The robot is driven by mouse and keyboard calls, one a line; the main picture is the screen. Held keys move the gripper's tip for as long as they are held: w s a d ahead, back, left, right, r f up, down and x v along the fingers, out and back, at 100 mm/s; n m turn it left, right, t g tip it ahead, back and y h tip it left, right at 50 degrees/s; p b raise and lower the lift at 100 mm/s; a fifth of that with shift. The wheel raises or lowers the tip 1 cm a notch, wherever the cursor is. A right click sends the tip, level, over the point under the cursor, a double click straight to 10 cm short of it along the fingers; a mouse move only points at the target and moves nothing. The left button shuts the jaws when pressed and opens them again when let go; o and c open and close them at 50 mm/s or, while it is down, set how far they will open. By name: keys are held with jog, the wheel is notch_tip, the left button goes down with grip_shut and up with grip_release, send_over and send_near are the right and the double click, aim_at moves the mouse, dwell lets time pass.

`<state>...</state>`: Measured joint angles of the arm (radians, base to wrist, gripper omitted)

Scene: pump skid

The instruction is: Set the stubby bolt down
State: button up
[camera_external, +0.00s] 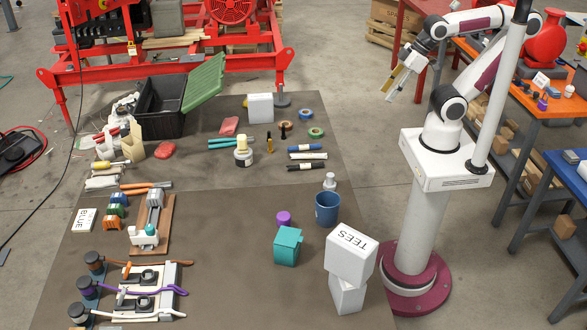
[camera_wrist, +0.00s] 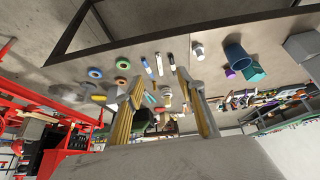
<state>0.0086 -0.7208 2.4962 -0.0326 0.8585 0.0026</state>
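My gripper (camera_external: 393,93) is raised high above the floor to the right of the mat. In the wrist view its two fingers stand well apart, and my gripper (camera_wrist: 157,80) is open with nothing visible between the fingertips. My gripper is far from both and touches neither.
The dark mat (camera_external: 230,208) has bare patches in its middle. Near the small pieces are a white box (camera_external: 260,108), tape rolls (camera_external: 306,115), markers (camera_external: 306,165) and a white jar (camera_external: 243,155). A blue cup (camera_external: 327,208) and stacked white boxes (camera_external: 350,252) stand near my base.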

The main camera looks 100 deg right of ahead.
jog(key=w+d+f+n+t, duration=0.1)
jog(key=w+d+f+n, duration=0.1)
jog(key=w, duration=0.6)
jog(key=w+d+f+n+t, duration=0.2)
jog(key=w+d+n, duration=0.1)
jog(key=w, duration=0.6)
jog(key=w+d+f+n+t, duration=0.1)
jog(key=w+d+f+n, duration=0.1)
jog(key=w, duration=0.6)
jog(key=w+a+f+n+g+y, duration=0.15)
jog(key=a+f+n+y, duration=0.25)
jog(key=a+f+y, duration=0.45)
jog(key=s+a+f+y, duration=0.1)
jog(key=s+a+f, duration=0.1)
jog(key=s+a+f+n+g+y, duration=0.1)
jog(key=s+a+f, duration=0.1)
jog(key=f, duration=0.1)
jog(key=s+a+f+n+g+y, duration=0.1)
jog(key=s+a+f, duration=0.1)
jog(key=shift+s+a+f+g+y, duration=0.1)
jog(key=shift+s+f+g+y, duration=0.05)
jog(key=shift+s+g+y, duration=0.15)
jog(key=shift+s+a+y, duration=0.2)
jog(key=shift+s+y, duration=0.15)
